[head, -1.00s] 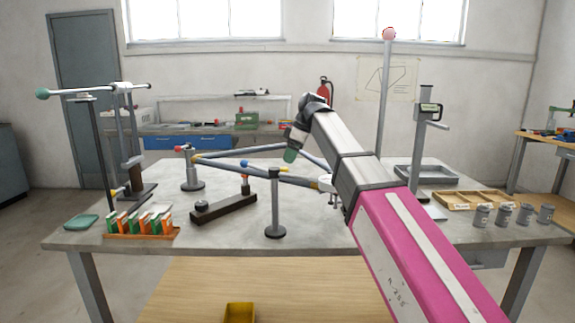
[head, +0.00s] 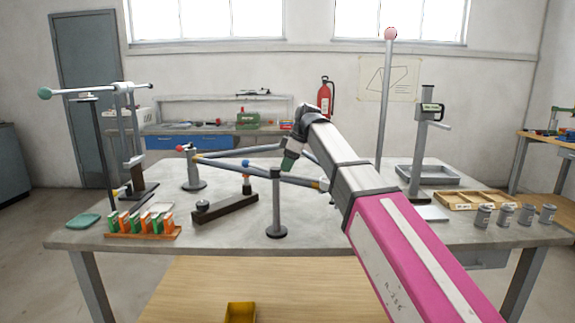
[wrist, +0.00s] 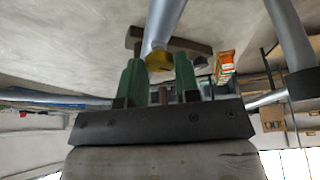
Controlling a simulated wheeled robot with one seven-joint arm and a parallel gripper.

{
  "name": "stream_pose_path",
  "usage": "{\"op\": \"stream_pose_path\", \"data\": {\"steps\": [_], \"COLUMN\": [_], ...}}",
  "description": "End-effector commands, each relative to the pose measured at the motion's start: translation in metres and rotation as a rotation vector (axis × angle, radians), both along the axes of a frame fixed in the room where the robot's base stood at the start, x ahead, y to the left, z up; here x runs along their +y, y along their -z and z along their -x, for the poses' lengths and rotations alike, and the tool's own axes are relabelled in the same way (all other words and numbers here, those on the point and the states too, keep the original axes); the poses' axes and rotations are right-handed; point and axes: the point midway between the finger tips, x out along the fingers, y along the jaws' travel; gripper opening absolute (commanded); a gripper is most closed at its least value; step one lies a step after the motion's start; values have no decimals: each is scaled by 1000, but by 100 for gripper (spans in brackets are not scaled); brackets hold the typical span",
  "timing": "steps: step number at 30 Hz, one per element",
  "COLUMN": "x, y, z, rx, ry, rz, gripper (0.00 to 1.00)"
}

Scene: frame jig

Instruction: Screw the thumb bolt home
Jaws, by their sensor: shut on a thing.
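My gripper (wrist: 160,72) has two green fingers, seen in the wrist view. They close on a yellow faceted knob (wrist: 160,61), which looks like the thumb bolt. A grey tube lies right behind the knob, and I cannot tell how deep the bolt sits. In the head view my gripper (head: 289,160) points down and left beside the tube frame (head: 238,168) on the jig. The knob is too small or hidden to make out there.
The jig stands on a grey table, with a front post (head: 275,205) close to my gripper and a dark block (head: 224,208) left of it. A rack of green and orange items (head: 142,223) is front left. Several grey cans (head: 505,215) stand at right.

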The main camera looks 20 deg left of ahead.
Motion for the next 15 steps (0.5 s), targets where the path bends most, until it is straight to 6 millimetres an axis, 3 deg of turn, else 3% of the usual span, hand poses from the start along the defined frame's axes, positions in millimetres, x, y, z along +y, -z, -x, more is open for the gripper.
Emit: {"op": "stream_pose_path", "data": {"steps": [8,15], "x": [0,-1], "y": [0,0], "z": [1,4], "rx": [-1,-1], "ry": [71,241], "rz": [0,0], "gripper": [6,6]}}
